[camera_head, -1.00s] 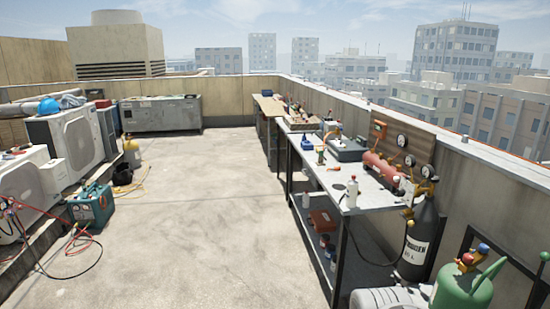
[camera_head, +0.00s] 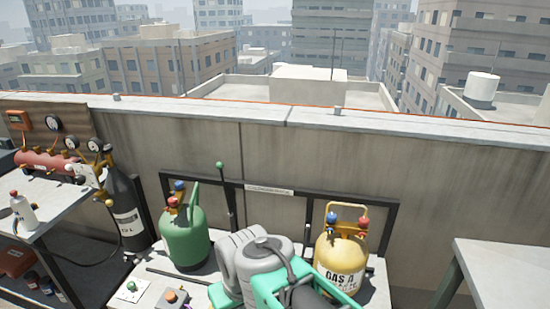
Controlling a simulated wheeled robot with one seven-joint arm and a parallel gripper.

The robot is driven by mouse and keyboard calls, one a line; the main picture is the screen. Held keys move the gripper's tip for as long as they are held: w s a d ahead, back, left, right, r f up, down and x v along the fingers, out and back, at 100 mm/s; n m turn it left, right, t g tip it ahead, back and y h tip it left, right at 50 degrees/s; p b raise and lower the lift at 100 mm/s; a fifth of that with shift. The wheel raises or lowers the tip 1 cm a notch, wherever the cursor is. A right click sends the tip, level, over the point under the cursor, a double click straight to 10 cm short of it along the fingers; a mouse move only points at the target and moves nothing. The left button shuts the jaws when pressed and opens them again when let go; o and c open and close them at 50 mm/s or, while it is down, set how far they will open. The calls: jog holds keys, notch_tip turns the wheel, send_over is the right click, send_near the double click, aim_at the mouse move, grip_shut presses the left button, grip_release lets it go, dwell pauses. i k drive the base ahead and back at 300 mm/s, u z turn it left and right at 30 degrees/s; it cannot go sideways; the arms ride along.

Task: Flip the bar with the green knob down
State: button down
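The bar with the green knob (camera_head: 228,198) is a thin dark bar standing nearly upright, leaning slightly left at the top, in front of the parapet wall. Its small green ball is at the top end. My arm fills the lower middle of the view, and my gripper cannot be made out.
A green gas bottle (camera_head: 185,238) stands left of the bar and a yellow bottle (camera_head: 340,262) right of it. A black frame (camera_head: 393,228) runs behind them. A workbench (camera_head: 48,207) is at left, a pale table (camera_head: 505,272) at right. A green button (camera_head: 131,286) lies low left.

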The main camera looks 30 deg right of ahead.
aim_at(219, 165)
jog(key=u, duration=1.75)
jog(key=i, duration=1.7)
jog(key=z, duration=3.15)
jog(key=i, duration=0.5)
jog(key=z, duration=0.05)
